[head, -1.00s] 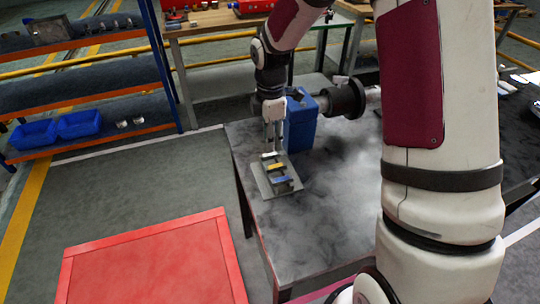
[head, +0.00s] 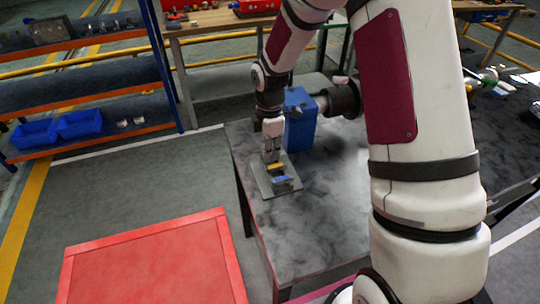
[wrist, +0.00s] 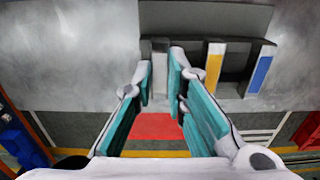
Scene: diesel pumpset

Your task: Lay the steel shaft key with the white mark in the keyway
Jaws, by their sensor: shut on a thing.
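My gripper (head: 272,158) is down at the grey key tray (head: 262,184) on the dark table. In the wrist view its teal-padded fingers (wrist: 160,72) are shut on the steel key with the white mark (wrist: 159,60), whose pale top shows between the tips. That key still stands in line with the others at the tray (wrist: 205,18); whether it is lifted I cannot tell. The yellow-marked key (head: 276,167) and the blue-marked key (head: 282,179) lie beside it. A shaft with a black round part (head: 345,98) sticks out right of the blue block (head: 300,118). No keyway is discernible.
The mottled table top (head: 320,210) is bare in front of the tray. A red platform (head: 150,262) stands on the floor at lower left. A shelf rack with blue bins (head: 80,124) is at left, and a workbench (head: 215,22) stands behind.

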